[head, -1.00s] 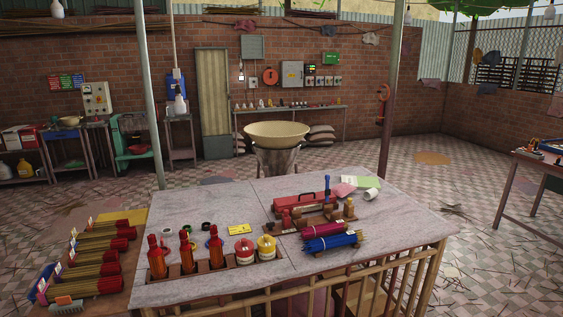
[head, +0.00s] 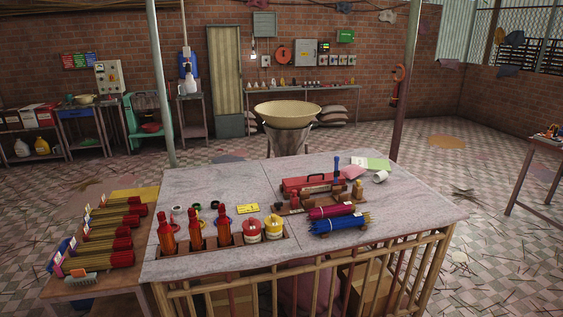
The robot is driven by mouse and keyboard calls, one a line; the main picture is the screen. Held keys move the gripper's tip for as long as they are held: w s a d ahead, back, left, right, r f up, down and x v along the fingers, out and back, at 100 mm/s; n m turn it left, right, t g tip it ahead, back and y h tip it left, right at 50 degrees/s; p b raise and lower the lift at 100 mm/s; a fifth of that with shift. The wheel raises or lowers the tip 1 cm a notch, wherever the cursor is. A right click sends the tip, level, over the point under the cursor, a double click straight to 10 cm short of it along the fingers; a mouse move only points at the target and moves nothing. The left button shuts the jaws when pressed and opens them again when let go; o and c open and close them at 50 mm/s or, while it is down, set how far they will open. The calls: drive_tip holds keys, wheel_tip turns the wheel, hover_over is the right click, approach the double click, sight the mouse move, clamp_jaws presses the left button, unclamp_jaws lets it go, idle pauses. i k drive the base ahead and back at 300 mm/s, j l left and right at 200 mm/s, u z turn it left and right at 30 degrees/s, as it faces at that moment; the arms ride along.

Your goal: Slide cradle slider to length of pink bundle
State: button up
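The pink bundle (head: 326,212) lies on the table, on the right half of the top, just behind a blue bundle (head: 340,223). Behind the pink bundle is a low wooden cradle (head: 312,204) with small upright parts. One upright, a wooden block (head: 357,190), stands at its right end, and a small reddish one (head: 294,199) stands toward its left end. I cannot tell which part is the slider. My gripper is not in view.
The grey-topped table (head: 225,185) also holds a red toolbox (head: 306,184), several red-topped bottles, a red jar (head: 252,229) and a yellow jar (head: 274,227). A large bowl (head: 287,112) stands behind. Incense bundles lie on a low table at left. The floor at right is open.

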sight(294, 199)
drive_tip(key=i+j, duration=0.1)
drive_tip(key=i, duration=1.75)
drive_tip(key=j+u, duration=0.05)
drive_tip(key=j, duration=0.05)
